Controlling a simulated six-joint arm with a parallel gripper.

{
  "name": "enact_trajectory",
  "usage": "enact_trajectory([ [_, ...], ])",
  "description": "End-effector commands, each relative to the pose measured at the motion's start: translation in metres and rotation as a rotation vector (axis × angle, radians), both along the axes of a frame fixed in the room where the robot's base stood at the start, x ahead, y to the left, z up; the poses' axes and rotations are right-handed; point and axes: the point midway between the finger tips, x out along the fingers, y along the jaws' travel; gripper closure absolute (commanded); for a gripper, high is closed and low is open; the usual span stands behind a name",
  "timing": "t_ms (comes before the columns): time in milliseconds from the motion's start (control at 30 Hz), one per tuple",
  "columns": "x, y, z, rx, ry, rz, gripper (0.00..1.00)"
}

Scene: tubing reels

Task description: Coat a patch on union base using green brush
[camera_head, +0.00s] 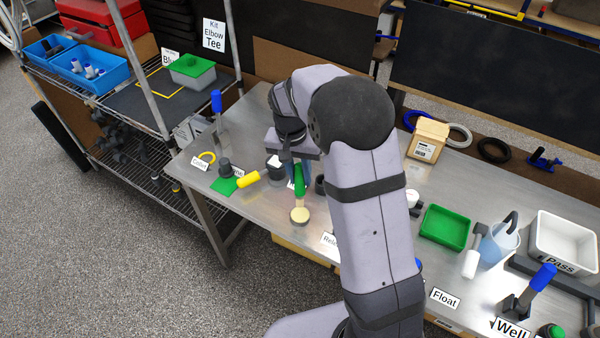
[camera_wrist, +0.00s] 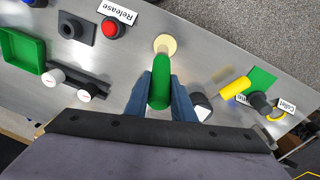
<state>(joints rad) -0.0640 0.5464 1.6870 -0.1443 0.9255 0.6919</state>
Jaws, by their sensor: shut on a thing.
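My gripper (camera_head: 299,178) is shut on the green brush (camera_head: 299,182), around its handle. In the wrist view the green handle (camera_wrist: 160,82) lies between the two blue fingers of my gripper (camera_wrist: 161,92). A pale round shape (camera_head: 299,215) shows at the brush's far end, above or on the metal table; I cannot tell whether it touches. No part is clearly labelled as the union base. A dark cylindrical fitting (camera_head: 225,170) by a green square, and a white-and-dark piece (camera_wrist: 201,104), stand beside the brush. My arm hides part of the table.
A yellow-handled tool (camera_head: 248,179) lies left of my gripper. A red button (camera_wrist: 110,28) sits near the Release label (camera_wrist: 117,12). A green tray (camera_head: 445,227) and white bin (camera_head: 562,246) stand right of my arm. A blue-handled upright (camera_head: 216,102) stands at the table's left.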

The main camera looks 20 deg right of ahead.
Motion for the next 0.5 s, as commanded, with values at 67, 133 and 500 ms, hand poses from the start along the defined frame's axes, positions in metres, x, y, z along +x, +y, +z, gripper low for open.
enact_trajectory([
  [67, 0.0, 0.0, -0.011, 0.0, 0.0, 0.0, 1.0],
  [133, 0.0, 0.0, -0.018, 0.0, 0.0, 0.0, 1.0],
  [500, 0.0, 0.0, -0.038, -0.001, -0.001, 0.0, 1.0],
])
